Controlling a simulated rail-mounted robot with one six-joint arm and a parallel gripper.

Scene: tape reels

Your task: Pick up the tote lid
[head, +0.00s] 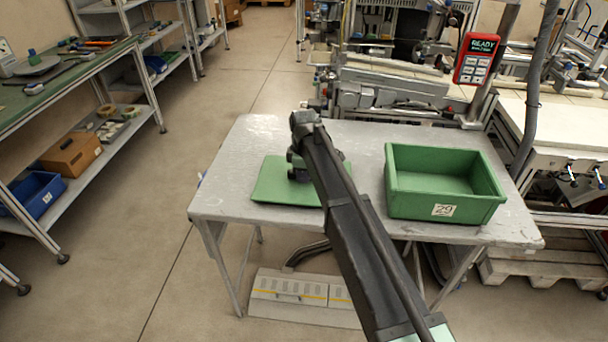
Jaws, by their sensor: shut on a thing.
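The green tote lid (272,185) lies on the left part of the grey table (235,206). It looks flat, and its right part is covered by my arm. My gripper (300,178) is over the middle of the lid, shut on it. My arm hides the fingertips, so the exact grip point does not show. I cannot tell whether the lid is touching the table or just above it. The open green tote (445,209), labelled 29, stands on the right of the table and looks empty.
A machine with a red "READY" panel (475,58) stands behind the table. A workbench (65,75) and shelves with a blue bin (35,195) are at left. The floor between bench and table is clear.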

